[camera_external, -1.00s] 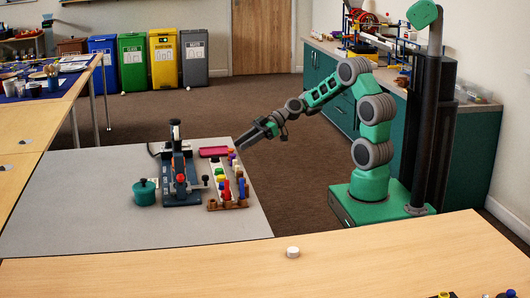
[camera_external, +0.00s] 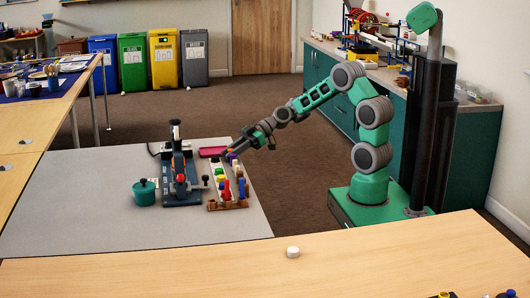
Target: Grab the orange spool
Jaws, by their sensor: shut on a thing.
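My gripper (camera_external: 230,154) reaches down from the right to the back end of the spool rack (camera_external: 214,206) on the grey table. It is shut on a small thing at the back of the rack. A speck of orange shows at the fingertips, so this looks to be the orange spool (camera_external: 229,151), mostly hidden by the fingers. I cannot tell whether it still touches the rack.
A dark blue-grey machine (camera_external: 181,185) with a tall post stands left of the rack. A teal pot (camera_external: 144,193) is further left. A magenta tray (camera_external: 212,151) lies behind the rack. The grey tabletop (camera_external: 80,210) is clear at the left and front.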

